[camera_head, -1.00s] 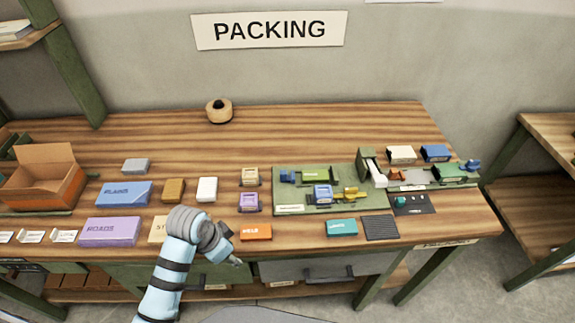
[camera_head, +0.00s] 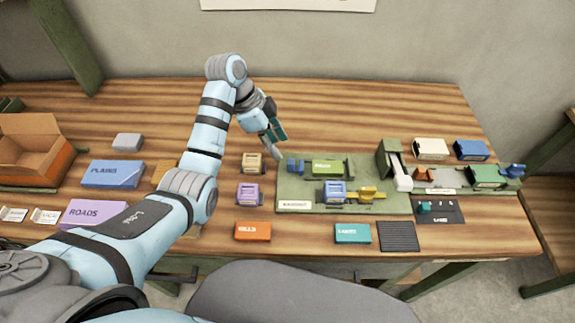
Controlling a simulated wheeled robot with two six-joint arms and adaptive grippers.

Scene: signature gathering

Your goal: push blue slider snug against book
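On the green board (camera_head: 385,204), a small blue slider (camera_head: 295,166) sits at the left end of a green book (camera_head: 326,167); I cannot tell if they touch. A blue book-like block (camera_head: 334,191) lies below them, with a yellow slider (camera_head: 369,193) at its right. Another blue piece (camera_head: 514,170) stands at the right end of a green block (camera_head: 487,177) farther right. My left gripper (camera_head: 275,142) hangs above the table, up and left of the blue slider and apart from it. Its finger opening is unclear from this angle. My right gripper is out of view.
A tan block (camera_head: 253,162) and a purple block (camera_head: 249,193) stand left of the board. An orange book (camera_head: 253,231), a teal book (camera_head: 352,233) and a black ribbed pad (camera_head: 398,237) lie in front.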

